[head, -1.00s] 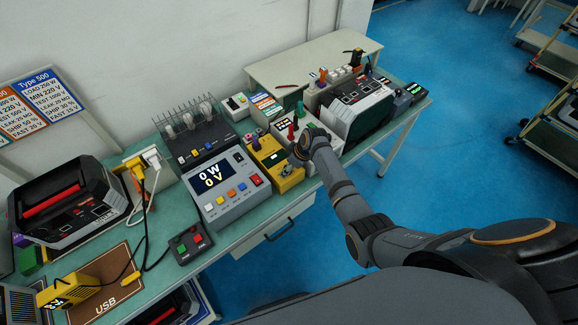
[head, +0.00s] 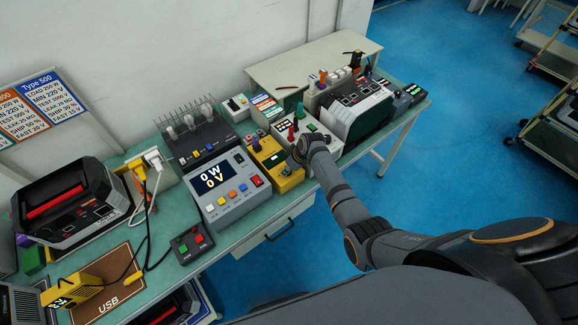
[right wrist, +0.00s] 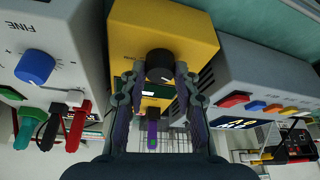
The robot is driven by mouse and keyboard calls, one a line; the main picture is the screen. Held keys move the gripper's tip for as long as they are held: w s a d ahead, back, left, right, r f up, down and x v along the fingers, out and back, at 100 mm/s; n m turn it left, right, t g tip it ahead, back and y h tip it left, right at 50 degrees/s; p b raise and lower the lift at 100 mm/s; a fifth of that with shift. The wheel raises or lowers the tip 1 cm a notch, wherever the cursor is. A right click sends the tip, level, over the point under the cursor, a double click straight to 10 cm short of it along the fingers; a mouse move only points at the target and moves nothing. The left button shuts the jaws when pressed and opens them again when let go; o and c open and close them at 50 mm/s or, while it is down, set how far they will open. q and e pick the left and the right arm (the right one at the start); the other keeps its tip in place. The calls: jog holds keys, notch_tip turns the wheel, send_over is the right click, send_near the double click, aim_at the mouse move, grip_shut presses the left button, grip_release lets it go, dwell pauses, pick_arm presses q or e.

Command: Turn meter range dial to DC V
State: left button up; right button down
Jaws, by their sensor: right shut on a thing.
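The yellow meter (head: 290,183) stands near the table's front edge, right of the grey power unit. Its black range dial (right wrist: 159,64) shows in the right wrist view, with a pale mark near its edge; I cannot read which range it points to. My right gripper (right wrist: 160,72) is shut on the dial, one finger on each side. In the head view my right gripper (head: 298,156) is at the meter's right side, its fingers largely hidden by the wrist. A green display (right wrist: 157,88) is partly visible between the fingers. My left gripper is not in view.
The grey power unit (head: 226,199) reading 0 W and 0 V is close on the left. A grey box with a blue knob (right wrist: 34,67) and coloured plugs is close on the other side. A red-green button box (head: 191,244) lies at the front edge.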

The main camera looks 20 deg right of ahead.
jog(key=m+h+p, duration=0.1)
jog(key=m, duration=0.1)
jog(key=shift+a+r+m, duration=0.1)
jog(key=shift+m, duration=0.2)
jog(key=shift+m+h+p, duration=0.3)
jog(key=shift+m, duration=0.5)
jog(key=shift+a+m+t+h, duration=0.1)
jog(key=shift+m+t+h, duration=0.4)
jog(key=shift+m, duration=1.5)
jog(key=shift+s+h, duration=0.1)
jog(key=shift+h, duration=0.2)
jog(key=c, duration=1)
grip_release()
